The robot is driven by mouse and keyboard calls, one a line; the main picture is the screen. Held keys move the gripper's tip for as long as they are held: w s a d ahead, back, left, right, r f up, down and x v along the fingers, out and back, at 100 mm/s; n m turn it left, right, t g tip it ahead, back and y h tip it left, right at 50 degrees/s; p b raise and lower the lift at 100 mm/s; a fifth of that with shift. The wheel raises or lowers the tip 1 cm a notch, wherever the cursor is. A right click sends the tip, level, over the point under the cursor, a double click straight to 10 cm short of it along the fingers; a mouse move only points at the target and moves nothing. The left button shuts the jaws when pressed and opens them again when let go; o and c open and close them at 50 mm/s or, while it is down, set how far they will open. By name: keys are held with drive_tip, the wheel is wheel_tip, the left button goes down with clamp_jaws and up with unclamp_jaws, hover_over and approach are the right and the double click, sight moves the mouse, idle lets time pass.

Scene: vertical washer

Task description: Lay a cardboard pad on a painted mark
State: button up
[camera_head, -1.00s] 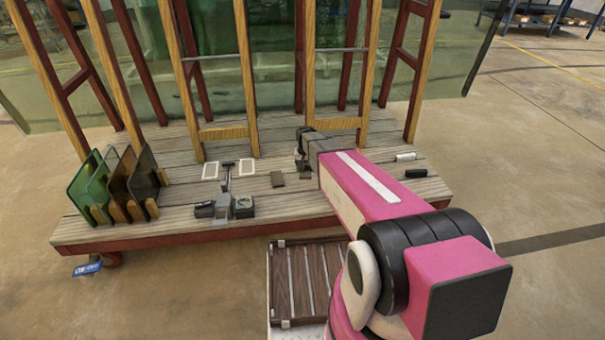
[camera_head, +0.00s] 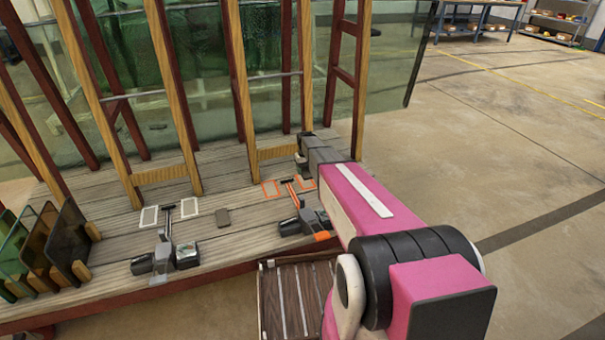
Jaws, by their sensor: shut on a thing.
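My gripper (camera_head: 301,161) is a small dark shape at the far end of my arm, just above the wooden deck (camera_head: 110,240) and close behind the orange marks. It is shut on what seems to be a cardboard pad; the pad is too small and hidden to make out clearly. Another grey-brown pad (camera_head: 222,217) lies flat on the deck between the clamps.
Wooden uprights (camera_head: 173,95) and glass sheets (camera_head: 385,60) rise behind the deck. Several tinted panes (camera_head: 67,240) stand in a rack at the left. A slatted brown tray (camera_head: 297,298) is in front of the deck. The floor at the right (camera_head: 500,150) is open.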

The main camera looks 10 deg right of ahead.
sight(305, 174)
drive_tip(key=shift+w+d+f, duration=0.15)
drive_tip(key=shift+w+d, duration=0.3)
drive_tip(key=shift+d, duration=0.15)
drive_tip(key=shift+w+a+f, duration=0.1)
drive_tip(key=shift+w+f, duration=0.3)
drive_tip(key=shift+f, duration=0.55)
drive_tip(key=shift+w+a+f, duration=0.1)
drive_tip(key=shift+w+f, duration=0.3)
drive_tip(key=shift+f, duration=0.5)
drive_tip(key=shift+w+a+f, duration=0.1)
drive_tip(key=shift+w+f, duration=0.3)
drive_tip(key=shift+f, duration=1.5)
drive_tip(key=o, duration=1)
